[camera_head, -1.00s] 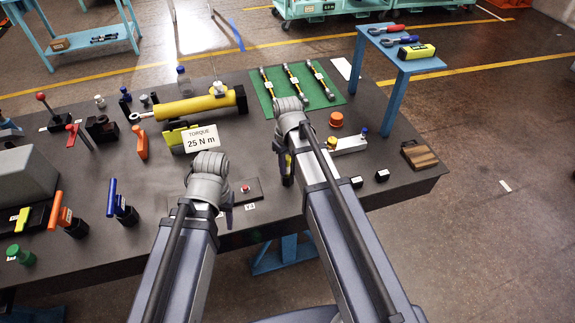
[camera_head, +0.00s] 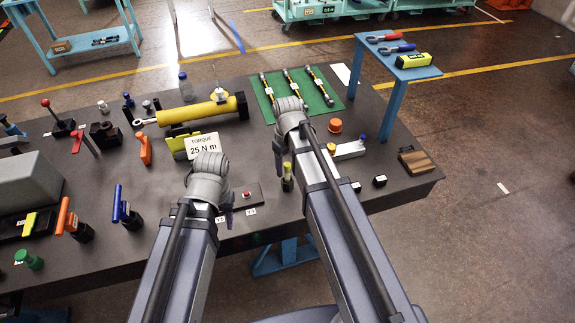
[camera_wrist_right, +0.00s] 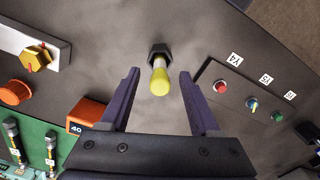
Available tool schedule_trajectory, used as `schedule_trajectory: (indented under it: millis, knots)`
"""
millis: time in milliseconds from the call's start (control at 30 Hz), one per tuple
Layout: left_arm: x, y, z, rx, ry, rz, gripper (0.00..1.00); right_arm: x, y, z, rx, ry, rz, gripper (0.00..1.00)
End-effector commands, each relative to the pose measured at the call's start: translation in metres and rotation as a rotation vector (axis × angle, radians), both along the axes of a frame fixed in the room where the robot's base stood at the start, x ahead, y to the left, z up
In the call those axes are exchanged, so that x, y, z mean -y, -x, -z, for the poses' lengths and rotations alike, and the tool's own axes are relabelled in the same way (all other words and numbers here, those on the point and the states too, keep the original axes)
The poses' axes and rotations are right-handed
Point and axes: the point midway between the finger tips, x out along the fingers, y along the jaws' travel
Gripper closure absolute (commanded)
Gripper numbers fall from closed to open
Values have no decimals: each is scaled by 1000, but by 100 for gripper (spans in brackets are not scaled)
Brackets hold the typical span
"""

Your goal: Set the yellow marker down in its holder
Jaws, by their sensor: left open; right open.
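The yellow marker (camera_wrist_right: 159,82) stands in its black hexagonal holder (camera_wrist_right: 158,50) in the right wrist view, its yellow end toward the camera. In the head view the marker (camera_head: 287,168) shows upright beside my right arm, with the dark holder (camera_head: 287,184) under it. My right gripper (camera_wrist_right: 159,74) is open, one finger on each side of the marker, with a gap on both sides. In the head view the arm hides most of this gripper. My left gripper (camera_head: 227,212) is over the table near the button panel, largely hidden by its own wrist.
A button panel (camera_wrist_right: 247,103) lies right of the holder in the wrist view. An orange block (camera_wrist_right: 86,112) and a metal block with a yellow knob (camera_wrist_right: 37,58) are to the left. A yellow cylinder (camera_head: 195,111) and a torque sign (camera_head: 202,145) stand farther back.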

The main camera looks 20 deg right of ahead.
Motion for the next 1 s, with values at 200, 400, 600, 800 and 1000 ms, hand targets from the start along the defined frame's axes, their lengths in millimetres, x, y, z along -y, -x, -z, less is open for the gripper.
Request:
schedule_trajectory:
  millis: [200,400,600,800,1000]
  knots:
    - [0,0,-37,0,0,1,50,0,0,-37,0,0,0,37]
    - [0,0,-47,0,0,2,50,0,0,-47,0,0,0,37]
    - [0,0,-46,0,0,2,50,0,0,-46,0,0,0,37]
    - [0,0,-46,0,0,2,50,0,0,-46,0,0,0,37]
    - [0,0,-46,0,0,2,50,0,0,-46,0,0,0,37]
